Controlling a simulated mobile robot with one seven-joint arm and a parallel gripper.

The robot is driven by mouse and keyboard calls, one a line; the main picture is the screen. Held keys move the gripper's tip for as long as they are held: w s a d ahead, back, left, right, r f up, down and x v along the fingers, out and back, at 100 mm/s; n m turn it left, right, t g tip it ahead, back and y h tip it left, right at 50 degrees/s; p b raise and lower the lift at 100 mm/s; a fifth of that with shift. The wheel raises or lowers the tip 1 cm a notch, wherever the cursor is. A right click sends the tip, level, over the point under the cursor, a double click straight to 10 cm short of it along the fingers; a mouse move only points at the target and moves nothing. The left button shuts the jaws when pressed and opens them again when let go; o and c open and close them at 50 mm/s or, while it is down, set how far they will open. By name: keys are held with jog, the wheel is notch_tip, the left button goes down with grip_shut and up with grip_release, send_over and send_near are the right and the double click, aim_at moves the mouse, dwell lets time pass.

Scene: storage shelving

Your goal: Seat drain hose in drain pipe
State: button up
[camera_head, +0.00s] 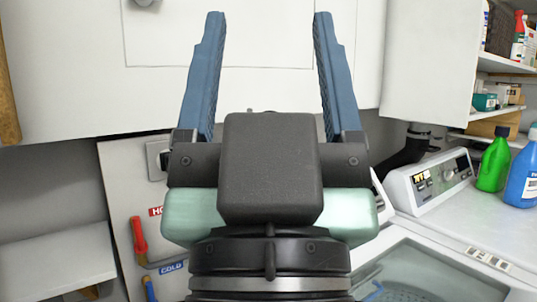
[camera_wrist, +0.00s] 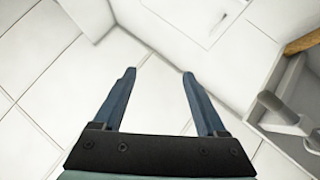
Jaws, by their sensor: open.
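My gripper (camera_head: 268,17) is in the foreground of the head view, its two blue fingers wide apart and nothing between them. The wrist view also shows the fingers (camera_wrist: 159,73) open and empty, over white tiles. A dark hose or pipe (camera_head: 404,152) runs behind the washer, to the right of my gripper and apart from it. I cannot tell whether it is the drain hose or the drain pipe. Part of the wall panel (camera_head: 122,180) is hidden behind my gripper, so no seated hose end can be made out.
A white cabinet (camera_head: 70,75) fills the upper background. Red (camera_head: 139,235) and blue (camera_head: 150,288) valve handles are at lower left, beside HOT and COLD labels. A washer (camera_head: 425,182) is at right, with green (camera_head: 493,165) and blue (camera_head: 521,178) bottles. Stocked shelves (camera_head: 505,65) are above.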

notch_tip(320, 180, up, 9)
jog(key=p, duration=0.7)
jog(key=w+a+f+m+g+b, duration=0.1)
jog(key=w+f+m+g+b, duration=0.3)
jog(key=w+f, duration=0.85)
jog(key=w+a+f+g+b, duration=0.25)
jog(key=w+f+g, duration=0.45)
jog(key=w+f, duration=0.55)
jog(key=w+a+f+g+b, duration=0.2)
jog(key=f+g, duration=0.1)
jog(key=f, duration=0.5)
jog(key=w+a+f+g+b, duration=0.1)
jog(key=w+a+f+g, duration=0.15)
jog(key=f, duration=0.45)
jog(key=s+a+f+g+b, duration=0.3)
jog(key=s+a+f+g, duration=0.25)
jog(key=f, duration=0.35)
jog(key=s+a+f+g+b, duration=0.2)
jog(key=s+a+f+g, duration=0.3)
jog(key=s+a+f, duration=0.25)
jog(key=shift+m, duration=0.3)
jog(key=f, duration=0.5)
jog(key=f+b, duration=0.1)
jog(key=f, duration=0.2)
jog(key=shift+w+d, duration=0.3)
jog(key=shift+a+f+b, duration=0.1)
jog(key=shift+f+b, duration=0.4)
jog(key=shift+f, duration=2.25)
jog(key=shift+w, duration=0.1)
